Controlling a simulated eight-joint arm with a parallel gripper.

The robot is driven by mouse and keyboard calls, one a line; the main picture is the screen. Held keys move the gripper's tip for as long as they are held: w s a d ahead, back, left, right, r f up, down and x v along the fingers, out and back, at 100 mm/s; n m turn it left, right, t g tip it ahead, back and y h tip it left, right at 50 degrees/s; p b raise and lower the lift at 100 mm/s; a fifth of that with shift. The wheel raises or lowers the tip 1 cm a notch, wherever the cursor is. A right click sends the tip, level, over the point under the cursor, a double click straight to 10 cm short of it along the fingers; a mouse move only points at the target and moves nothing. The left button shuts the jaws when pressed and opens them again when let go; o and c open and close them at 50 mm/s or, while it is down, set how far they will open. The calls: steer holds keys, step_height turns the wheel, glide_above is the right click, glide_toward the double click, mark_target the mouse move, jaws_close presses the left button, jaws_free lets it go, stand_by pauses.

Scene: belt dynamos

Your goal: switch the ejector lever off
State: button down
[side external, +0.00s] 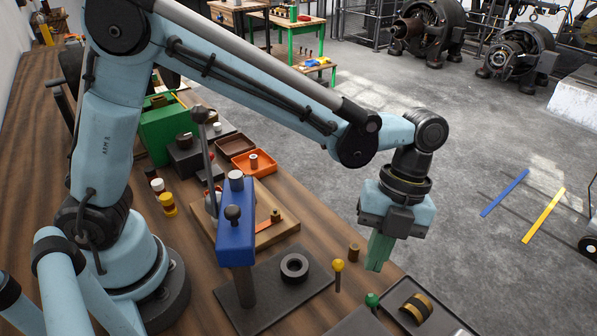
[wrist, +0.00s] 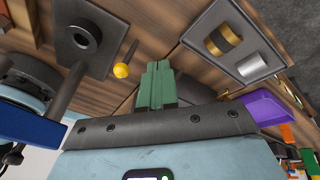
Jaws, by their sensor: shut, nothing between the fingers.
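No label marks the ejector lever, so I cannot tell for sure which one it is. A short stick with a yellow knob (side external: 338,266) stands at the bench edge beside the press base; it also shows in the wrist view (wrist: 121,70). A green knob (side external: 372,299) stands nearer the front edge. A tall grey ball-topped lever (side external: 200,115) rises behind the blue press head (side external: 236,236). My gripper (side external: 376,266) has green fingers, shut and empty, pointing down to the right of the yellow knob. In the wrist view the fingers (wrist: 156,88) are apart from the knob.
The dark press base (side external: 285,308) carries a black ring (side external: 294,267). A small brown peg (side external: 354,252) stands near my fingers. A grey tray (wrist: 208,22) holds a brass and a silver cylinder. A purple bin (wrist: 272,107) lies right.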

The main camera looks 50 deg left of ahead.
steer(key=w+v, duration=0.1)
steer(key=v, duration=0.9)
steer(key=shift+w+d+r, duration=0.2)
steer(key=shift+d, duration=0.6)
steer(key=shift+f, duration=0.1)
steer(key=s+a+f, duration=0.2)
steer(key=s+f, duration=0.4)
steer(key=f, duration=0.4)
steer(key=shift+a, duration=0.2)
steer(key=shift+s+d, duration=0.1)
